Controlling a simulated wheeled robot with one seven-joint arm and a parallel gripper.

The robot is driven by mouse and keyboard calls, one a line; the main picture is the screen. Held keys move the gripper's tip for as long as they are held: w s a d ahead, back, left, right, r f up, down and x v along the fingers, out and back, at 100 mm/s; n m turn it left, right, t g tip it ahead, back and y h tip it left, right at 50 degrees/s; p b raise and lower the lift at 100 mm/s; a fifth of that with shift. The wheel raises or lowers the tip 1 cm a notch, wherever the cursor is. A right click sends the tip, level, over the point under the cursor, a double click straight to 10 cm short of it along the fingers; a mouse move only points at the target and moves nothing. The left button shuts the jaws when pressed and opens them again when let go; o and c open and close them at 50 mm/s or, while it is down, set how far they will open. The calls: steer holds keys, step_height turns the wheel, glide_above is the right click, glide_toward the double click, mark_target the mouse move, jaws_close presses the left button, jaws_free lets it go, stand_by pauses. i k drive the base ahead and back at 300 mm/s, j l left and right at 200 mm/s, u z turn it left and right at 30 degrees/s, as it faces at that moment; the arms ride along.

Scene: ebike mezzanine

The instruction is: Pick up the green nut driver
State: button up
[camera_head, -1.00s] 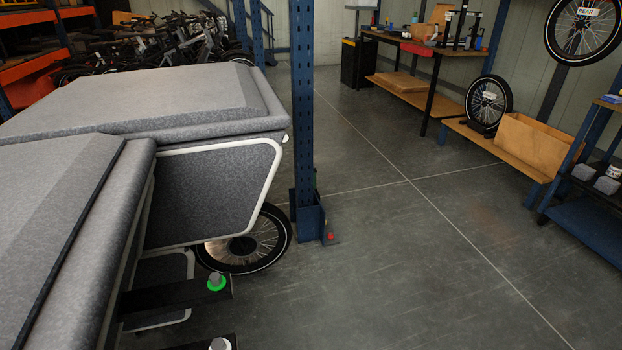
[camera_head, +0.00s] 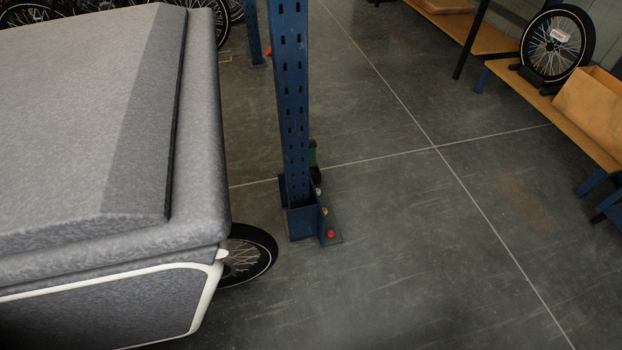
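I cannot make out the green nut driver for certain. A small green and black thing (camera_head: 313,160) shows low behind the right side of the blue post, partly hidden by it. It is too small and dark to tell what it is. My gripper is not in view.
A cargo bike with a grey cover (camera_head: 90,120) fills the left. A blue perforated post (camera_head: 291,110) stands at the centre, its foot carrying a red knob (camera_head: 331,233). A low wooden bench (camera_head: 540,108) with a wheel (camera_head: 557,45) is at upper right. The floor (camera_head: 420,250) between is clear.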

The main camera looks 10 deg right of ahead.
mark_target(312, 145)
steer(key=i+l, duration=0.4)
steer(key=i, duration=0.2)
steer(key=i+l+u, duration=0.2)
steer(key=i+l, duration=0.2)
steer(key=i+l+u, duration=0.2)
steer(key=i+l, duration=0.25)
steer(key=i+l+u, duration=0.2)
steer(key=i+l, duration=0.25)
steer(key=i+l+u, duration=0.2)
steer(key=i+l, duration=0.2)
steer(key=l, duration=0.25)
